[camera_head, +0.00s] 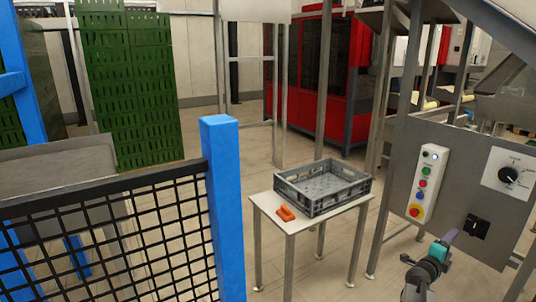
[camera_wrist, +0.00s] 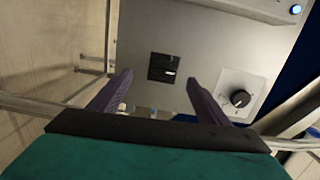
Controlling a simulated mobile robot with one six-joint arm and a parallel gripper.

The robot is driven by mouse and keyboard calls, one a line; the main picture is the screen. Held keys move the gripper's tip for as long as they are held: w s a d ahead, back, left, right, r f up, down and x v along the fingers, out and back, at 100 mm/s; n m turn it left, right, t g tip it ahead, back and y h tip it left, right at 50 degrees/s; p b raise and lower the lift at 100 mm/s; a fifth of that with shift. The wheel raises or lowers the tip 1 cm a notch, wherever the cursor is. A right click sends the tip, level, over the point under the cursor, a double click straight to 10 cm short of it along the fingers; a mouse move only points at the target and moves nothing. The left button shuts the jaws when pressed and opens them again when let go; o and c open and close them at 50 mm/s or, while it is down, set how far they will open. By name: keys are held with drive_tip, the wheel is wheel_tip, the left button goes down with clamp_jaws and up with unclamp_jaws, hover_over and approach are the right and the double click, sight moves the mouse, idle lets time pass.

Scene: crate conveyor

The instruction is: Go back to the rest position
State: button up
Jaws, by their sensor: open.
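My gripper (camera_head: 447,240) is at the lower right in the head view, in front of the grey control panel (camera_head: 457,150). In the wrist view my gripper (camera_wrist: 160,92) shows two dark fingers spread apart with nothing between them. The panel (camera_wrist: 205,50) lies beyond the fingertips. A black switch (camera_wrist: 163,67) shows between the fingers, and a black rotary knob (camera_wrist: 240,98) is right of the right finger. In the head view the switch (camera_head: 477,227) is just right of my gripper, and the knob (camera_head: 508,174) is above it. I cannot tell the exact gap to the panel.
A white button box (camera_head: 428,184) is on the panel. A small table (camera_head: 300,222) holds a grey crate (camera_head: 322,186) and an orange object (camera_head: 286,212). A blue post (camera_head: 223,205) and black mesh fence (camera_head: 150,240) stand at left. Green stacked crates (camera_head: 130,90) are behind.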

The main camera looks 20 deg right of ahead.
drive_tip(key=w+a+f+n+t+y+p, duration=0.25)
drive_tip(key=w+a+f+n+y, duration=0.3)
drive_tip(key=a, duration=0.55)
drive_tip(key=w+a+f+n+t+y+p, duration=0.1)
drive_tip(key=w+a+f+n+t+y, duration=0.2)
drive_tip(key=w+a+f+n, duration=0.45)
drive_tip(key=a+f+n+g+y+p, duration=0.1)
drive_tip(key=a+f+n+y+p, duration=0.3)
drive_tip(key=a, duration=0.8)
drive_tip(key=a+f+n+g+y+b, duration=0.1)
drive_tip(key=a+f+g+y, duration=0.15)
drive_tip(key=a+f, duration=0.7)
drive_tip(key=s+a+f+n+g+y+p, duration=0.2)
drive_tip(key=s+a+n+g, duration=0.15)
drive_tip(key=s+a, duration=0.55)
drive_tip(key=s+a+f+n+g+y+p, duration=0.2)
drive_tip(key=s+a+f+n+g, duration=0.3)
drive_tip(key=a, duration=0.7)
drive_tip(key=s+a+r+n+g+h+p, duration=0.1)
drive_tip(key=s+a+n+g, duration=0.1)
drive_tip(key=s, duration=0.9)
drive_tip(key=s+a+r+n+g+h+p, duration=0.1)
drive_tip(key=s+a+r+n+g+p, duration=0.1)
drive_tip(key=s, duration=1)
drive_tip(key=shift+s+a+n+g, duration=0.25)
drive_tip(key=shift+a+n+g, duration=0.15)
drive_tip(key=shift+g, duration=0.25)
